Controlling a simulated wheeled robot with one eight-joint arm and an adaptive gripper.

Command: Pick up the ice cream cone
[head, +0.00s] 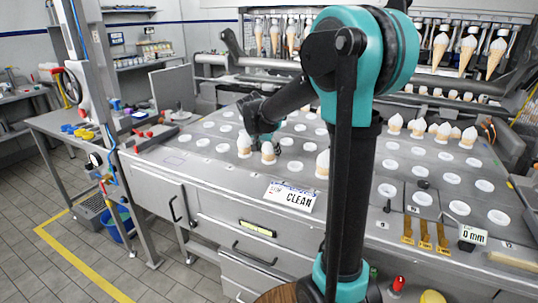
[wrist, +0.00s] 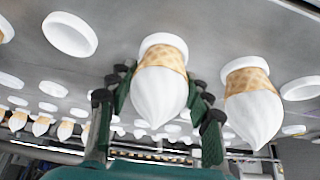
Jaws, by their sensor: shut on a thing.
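The ice cream cone (wrist: 160,85), a waffle cup with a pointed white swirl, is between my gripper's dark green fingers in the wrist view, which looks upside down. My gripper (wrist: 161,80) is shut on it, one finger on each side. The cone's base is at or close to a white round holder; I cannot tell if there is a gap. A second cone (wrist: 252,103) is close beside it. In the head view my gripper (head: 262,118) is low over the counter by two cones, one on the left (head: 244,147) and one nearer (head: 268,154); I cannot tell which is held.
Another cone (head: 322,164) stands right of my gripper, partly behind my arm. Several cones (head: 440,131) stand at the counter's right. Empty white holders (head: 222,148) fill much of the steel counter. A CLEAN sign (head: 291,195) is at the front edge. Cones hang on a rack (head: 468,50) behind.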

